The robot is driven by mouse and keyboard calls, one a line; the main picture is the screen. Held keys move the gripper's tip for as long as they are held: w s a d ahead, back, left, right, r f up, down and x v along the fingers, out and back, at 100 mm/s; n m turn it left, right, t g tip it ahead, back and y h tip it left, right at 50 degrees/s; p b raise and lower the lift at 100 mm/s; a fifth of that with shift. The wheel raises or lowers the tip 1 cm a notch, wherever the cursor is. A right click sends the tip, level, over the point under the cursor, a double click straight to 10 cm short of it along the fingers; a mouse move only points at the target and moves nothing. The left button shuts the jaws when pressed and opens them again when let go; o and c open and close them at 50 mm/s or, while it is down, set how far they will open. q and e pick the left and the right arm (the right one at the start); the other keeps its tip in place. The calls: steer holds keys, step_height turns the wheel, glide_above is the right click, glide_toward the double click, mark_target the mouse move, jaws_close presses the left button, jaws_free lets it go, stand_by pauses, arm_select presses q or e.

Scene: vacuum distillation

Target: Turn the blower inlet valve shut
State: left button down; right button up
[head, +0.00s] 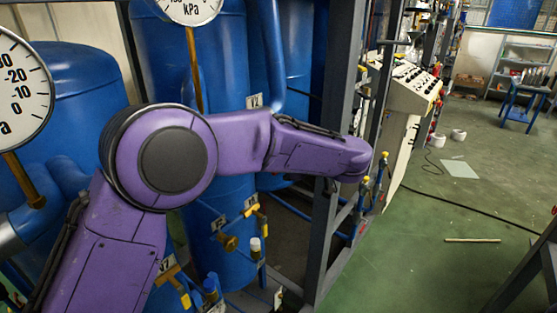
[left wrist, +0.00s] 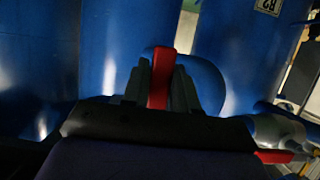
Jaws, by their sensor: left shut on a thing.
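In the left wrist view, a red valve handle (left wrist: 161,68) stands upright between the two dark fingers of my left gripper (left wrist: 160,88). The gripper is shut on it. The valve's body is hidden below the gripper, and I cannot read a label that names this valve. In the head view my purple left arm reaches across the picture to the right, but its gripper and the red handle do not show there. My right gripper is in neither view.
Blue tanks (head: 75,85) and a grey upright post (head: 340,90) crowd my left arm. A second red handle (left wrist: 274,157) sits at the lower right of the wrist view. A control panel (head: 412,85) stands beyond. Green floor (head: 440,235) is mostly clear at right.

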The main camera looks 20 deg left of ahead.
arm_select(q)
steer(key=shift+s+f, duration=0.2)
steer(key=shift+f, duration=0.1)
steer(key=c, duration=1)
jaws_free()
steer(key=shift+o, duration=0.2)
steer(key=shift+a+r, duration=0.1)
steer(key=b+v, duration=0.2)
steer(key=v, duration=0.8)
steer(key=shift+d+b, duration=0.25)
steer(key=shift+b, duration=0.1)
steer(key=shift+r, duration=0.1)
